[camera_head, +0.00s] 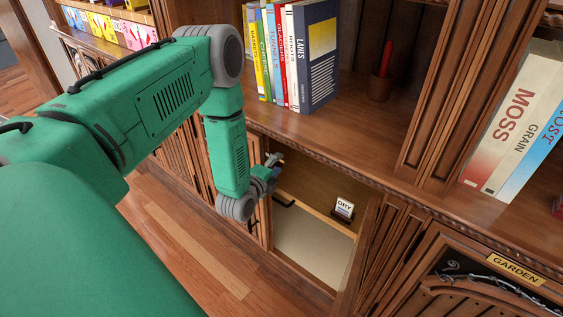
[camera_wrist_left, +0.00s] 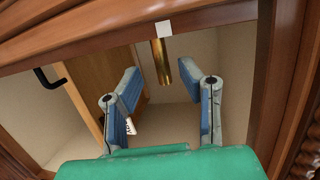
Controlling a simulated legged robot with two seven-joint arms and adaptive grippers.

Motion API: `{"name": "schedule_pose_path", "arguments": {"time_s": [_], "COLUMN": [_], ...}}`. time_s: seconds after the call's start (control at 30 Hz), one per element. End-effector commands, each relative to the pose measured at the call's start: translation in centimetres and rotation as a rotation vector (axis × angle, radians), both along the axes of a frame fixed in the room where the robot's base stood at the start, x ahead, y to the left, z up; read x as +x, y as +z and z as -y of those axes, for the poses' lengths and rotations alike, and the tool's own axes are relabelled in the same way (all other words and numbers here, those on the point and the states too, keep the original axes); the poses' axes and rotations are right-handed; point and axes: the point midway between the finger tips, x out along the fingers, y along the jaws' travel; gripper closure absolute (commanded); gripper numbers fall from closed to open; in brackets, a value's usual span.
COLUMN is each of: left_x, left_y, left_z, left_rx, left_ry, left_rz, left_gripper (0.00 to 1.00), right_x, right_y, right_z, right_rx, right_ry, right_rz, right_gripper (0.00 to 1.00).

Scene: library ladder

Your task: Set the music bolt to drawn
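In the left wrist view, a brass rod (camera_wrist_left: 161,62), which looks like the bolt, hangs below a small white plate (camera_wrist_left: 164,29) on the wooden rail. No "music" label is readable. My left gripper (camera_wrist_left: 171,82) is open, its blue-padded fingers apart on either side of the brass parts. I cannot tell whether they touch. In the head view the left gripper (camera_head: 272,170) is at the open cupboard's upper left, and the bolt is not distinguishable there. My right gripper is not in view.
The open cupboard holds a small "DRY" card (camera_head: 344,209). A dark handle (camera_head: 284,202) is near its left side, and also shows in the wrist view (camera_wrist_left: 47,78). Books (camera_head: 290,55) and a pen cup (camera_head: 380,86) stand on the shelf above. A "GARDEN" panel (camera_head: 515,268) is lower right.

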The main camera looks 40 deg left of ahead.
Motion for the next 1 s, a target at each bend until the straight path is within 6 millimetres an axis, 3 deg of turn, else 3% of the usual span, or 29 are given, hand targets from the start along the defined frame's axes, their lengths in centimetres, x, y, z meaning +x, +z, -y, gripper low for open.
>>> {"name": "schedule_pose_path", "arguments": {"time_s": [0.2, 0.57, 0.67, 0.7, 1.0], "left_x": [2.5, 3.0, 3.0, 3.0, 3.0], "left_y": [-0.5, -0.5, -0.5, -0.5, -1.2], "left_z": [-0.7, -0.8, -0.8, -0.8, -0.7], "left_rx": [0.0, -0.001, -0.001, -0.001, 0.003], "left_ry": [0.001, 0.0, 0.0, 0.0, -0.004], "left_rz": [0.001, 0.001, 0.001, 0.001, -0.002], "left_gripper": [0.67, 0.67, 0.95, 1.0, 1.0], "right_x": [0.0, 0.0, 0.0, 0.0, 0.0], "right_y": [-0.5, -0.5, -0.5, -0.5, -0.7], "right_z": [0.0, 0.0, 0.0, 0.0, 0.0], "right_rx": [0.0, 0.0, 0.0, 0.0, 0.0], "right_ry": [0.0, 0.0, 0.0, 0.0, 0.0], "right_rz": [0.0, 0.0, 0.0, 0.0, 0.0], "right_gripper": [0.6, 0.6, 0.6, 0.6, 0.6]}}
